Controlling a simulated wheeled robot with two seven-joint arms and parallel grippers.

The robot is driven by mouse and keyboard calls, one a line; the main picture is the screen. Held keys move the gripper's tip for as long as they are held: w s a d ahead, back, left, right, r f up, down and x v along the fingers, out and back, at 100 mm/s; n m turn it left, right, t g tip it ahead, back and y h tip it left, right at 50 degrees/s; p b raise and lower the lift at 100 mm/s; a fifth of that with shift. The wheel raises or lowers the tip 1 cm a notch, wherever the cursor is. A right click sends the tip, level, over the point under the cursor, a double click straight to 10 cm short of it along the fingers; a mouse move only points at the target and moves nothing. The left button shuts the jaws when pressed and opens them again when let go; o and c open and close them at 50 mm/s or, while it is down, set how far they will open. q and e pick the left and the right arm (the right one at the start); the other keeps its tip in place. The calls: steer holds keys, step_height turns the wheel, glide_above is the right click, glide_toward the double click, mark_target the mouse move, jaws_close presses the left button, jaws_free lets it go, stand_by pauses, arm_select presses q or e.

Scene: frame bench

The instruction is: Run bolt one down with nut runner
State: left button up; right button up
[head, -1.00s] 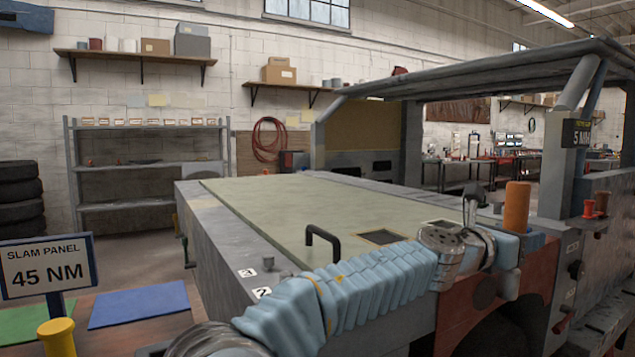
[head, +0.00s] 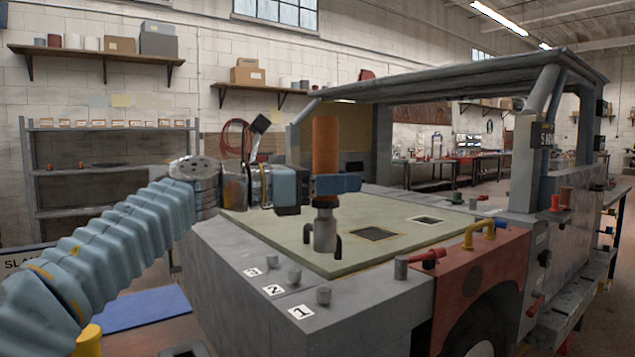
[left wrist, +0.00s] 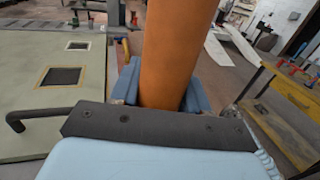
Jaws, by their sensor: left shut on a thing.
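My left gripper (head: 335,184) is shut on the nut runner (head: 325,145), an upright tool with an orange body and a grey socket end pointing down. The orange body also fills the middle of the left wrist view (left wrist: 168,55), between the blue jaws. Bolt one (head: 323,296) stands on the grey front ledge beside the label "1". Bolts two (head: 295,276) and three (head: 268,262) stand behind it to the left, by labels "2" and "3". In the head view the socket end appears above and beyond bolt one, apart from it. My right gripper is not in view.
The pale green panel (head: 390,217) has a black handle and two dark openings. A red fender (head: 480,275) at right carries a yellow handle (head: 479,233) and a red-handled part (head: 425,256). A blue mat (head: 145,308) lies on the floor at left.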

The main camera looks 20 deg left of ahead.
mark_target(334, 234)
arm_select(q)
steer(key=shift+s+a, duration=0.1)
stand_by(0.4)
steer(key=shift+f+b, duration=0.2)
steer(key=shift+b, duration=0.15)
step_height(334, 234, down, 5)
steer(key=b, duration=0.4)
steer(key=shift+f+b, duration=0.45)
stand_by(0.5)
steer(key=shift+f+b, duration=0.5)
steer(key=shift+f, duration=0.4)
stand_by(0.8)
steer(key=shift+f, duration=0.25)
stand_by(1.5)
steer(key=shift+r+p, duration=0.1)
steer(key=shift+p, duration=0.2)
